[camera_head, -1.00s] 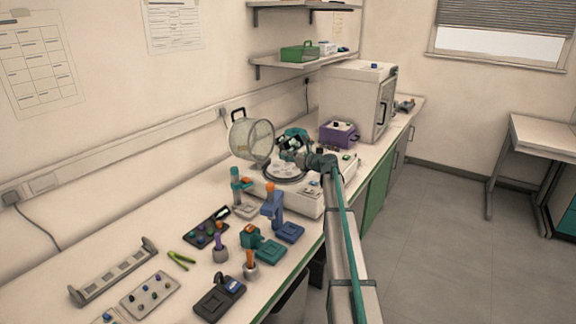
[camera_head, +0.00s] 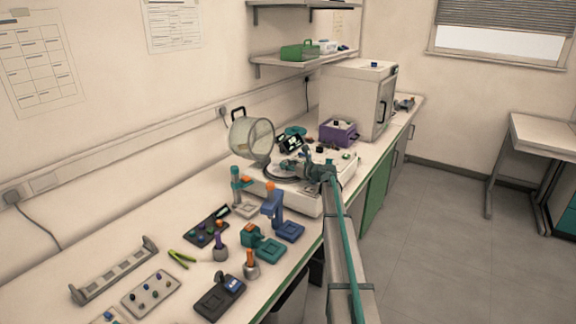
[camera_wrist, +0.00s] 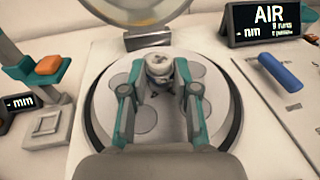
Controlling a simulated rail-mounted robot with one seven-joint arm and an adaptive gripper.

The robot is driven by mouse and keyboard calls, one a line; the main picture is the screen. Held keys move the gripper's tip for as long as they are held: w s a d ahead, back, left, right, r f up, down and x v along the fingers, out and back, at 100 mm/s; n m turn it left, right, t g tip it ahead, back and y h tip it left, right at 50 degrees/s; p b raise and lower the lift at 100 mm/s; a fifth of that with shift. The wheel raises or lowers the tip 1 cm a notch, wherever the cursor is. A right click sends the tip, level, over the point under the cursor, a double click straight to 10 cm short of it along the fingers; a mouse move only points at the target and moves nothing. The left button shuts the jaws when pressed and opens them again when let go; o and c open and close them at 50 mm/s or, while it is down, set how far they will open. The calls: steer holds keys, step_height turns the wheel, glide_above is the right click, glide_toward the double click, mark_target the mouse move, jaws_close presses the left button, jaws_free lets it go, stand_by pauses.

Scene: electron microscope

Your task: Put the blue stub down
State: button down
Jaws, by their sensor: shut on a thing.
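My gripper (camera_wrist: 157,84) is shut on a small pale grey-white piece, the stub (camera_wrist: 158,64), in the wrist view. No blue shows on it from this angle, and the fingers hide its sides. I cannot tell whether the stub touches the plate. In the head view my gripper (camera_head: 288,166) is over the white instrument (camera_head: 300,199), and the stub cannot be made out there.
The instrument's clear lid (camera_head: 252,138) stands open behind the plate. A black AIR display (camera_wrist: 266,22) and a blue handle (camera_wrist: 281,72) are to the right. A teal and orange stand (camera_wrist: 50,70) is to the left. Several stands and trays fill the bench's near part.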

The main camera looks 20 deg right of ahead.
steer(key=c, duration=0.9)
jaws_free()
steer(key=shift+o, duration=0.2)
steer(key=b+v, duration=0.1)
steer(key=v, duration=1)
steer(key=shift+s+d+r, duration=0.1)
steer(key=shift+s+d, duration=0.15)
steer(key=shift+s, duration=0.2)
steer(key=shift+d, duration=0.1)
